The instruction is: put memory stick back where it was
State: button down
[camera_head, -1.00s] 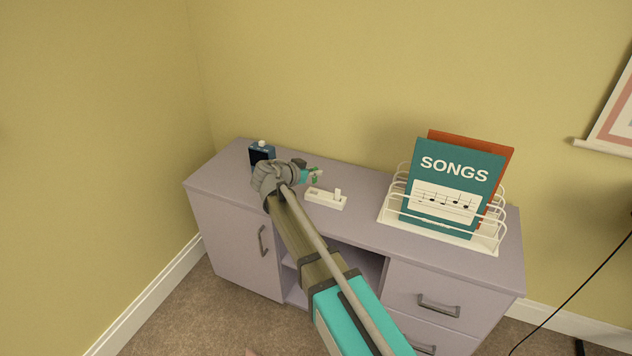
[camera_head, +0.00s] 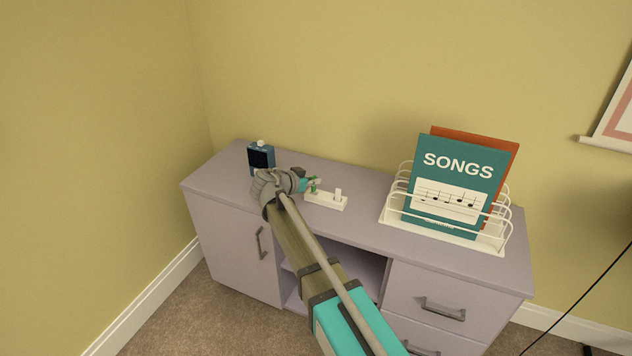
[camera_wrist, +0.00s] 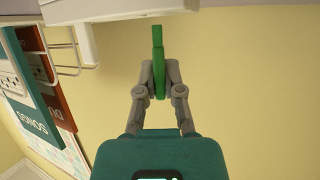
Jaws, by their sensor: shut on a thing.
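The green memory stick (camera_wrist: 158,50) is gripped between the two fingers of my gripper (camera_wrist: 158,80) and sticks out past the fingertips in the wrist view. In the head view, my gripper (camera_head: 303,184) is over the cabinet top, and the stick (camera_head: 314,187) shows small at its tip. The stick is at the left end of a low white holder (camera_head: 326,201). A white stick (camera_head: 338,194) stands upright in the holder's right part. I cannot tell whether the green stick touches the holder or enters a slot.
A dark blue device (camera_head: 261,158) stands behind my gripper on the lilac cabinet (camera_head: 365,217). A white wire rack (camera_head: 390,218) at right holds a teal SONGS book (camera_head: 455,180) and an orange one (camera_head: 500,152). Walls stand left and behind.

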jog(key=shift+f+b, duration=0.3)
jog(key=c, duration=0.8)
grip_release()
jog(key=shift+o, duration=0.2)
jog(key=shift+r, duration=0.1)
jog(key=shift+r+p, duration=0.35)
jog(key=shift+p, duration=0.1)
jog(key=p+v, duration=0.4)
jog(key=v, duration=0.8)
